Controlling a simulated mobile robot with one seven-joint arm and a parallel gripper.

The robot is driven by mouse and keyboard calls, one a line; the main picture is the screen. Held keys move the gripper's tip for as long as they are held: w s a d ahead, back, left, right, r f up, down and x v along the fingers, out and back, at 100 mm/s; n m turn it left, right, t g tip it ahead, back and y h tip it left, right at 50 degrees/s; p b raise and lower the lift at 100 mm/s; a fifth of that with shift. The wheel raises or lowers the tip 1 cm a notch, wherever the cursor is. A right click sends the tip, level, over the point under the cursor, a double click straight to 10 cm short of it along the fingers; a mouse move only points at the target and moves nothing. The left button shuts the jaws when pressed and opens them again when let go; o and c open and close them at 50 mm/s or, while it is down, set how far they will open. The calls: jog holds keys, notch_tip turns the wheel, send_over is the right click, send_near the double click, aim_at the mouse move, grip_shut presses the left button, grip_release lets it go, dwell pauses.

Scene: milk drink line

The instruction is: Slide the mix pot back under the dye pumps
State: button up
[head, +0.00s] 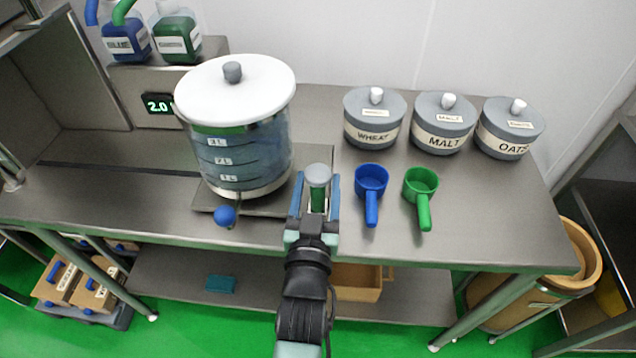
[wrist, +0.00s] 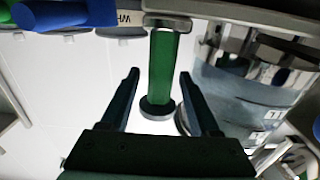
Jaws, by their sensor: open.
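The mix pot (head: 240,160) is a clear, marked vessel with a white lid, upright on a flat metal plate (head: 205,197) on the bench. It also shows at the right of the wrist view (wrist: 245,95). A green post with a grey knob (head: 318,174) stands just right of the pot. My gripper (head: 319,205) is open, with its fingers on either side of this green post (wrist: 162,70); I cannot tell whether they touch it. The dye containers, blue (head: 124,40) and green (head: 177,38), stand on a raised housing at the back left with hoses above.
A blue scoop (head: 371,180) and a green scoop (head: 420,185) lie right of my gripper. Lidded jars of wheat (head: 374,122), malt (head: 443,128) and oats (head: 509,130) stand behind. A display (head: 158,105) reads 2.0. The bench left of the pot is clear.

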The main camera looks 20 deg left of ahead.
grip_shut()
dwell(0.3)
dwell(1.1)
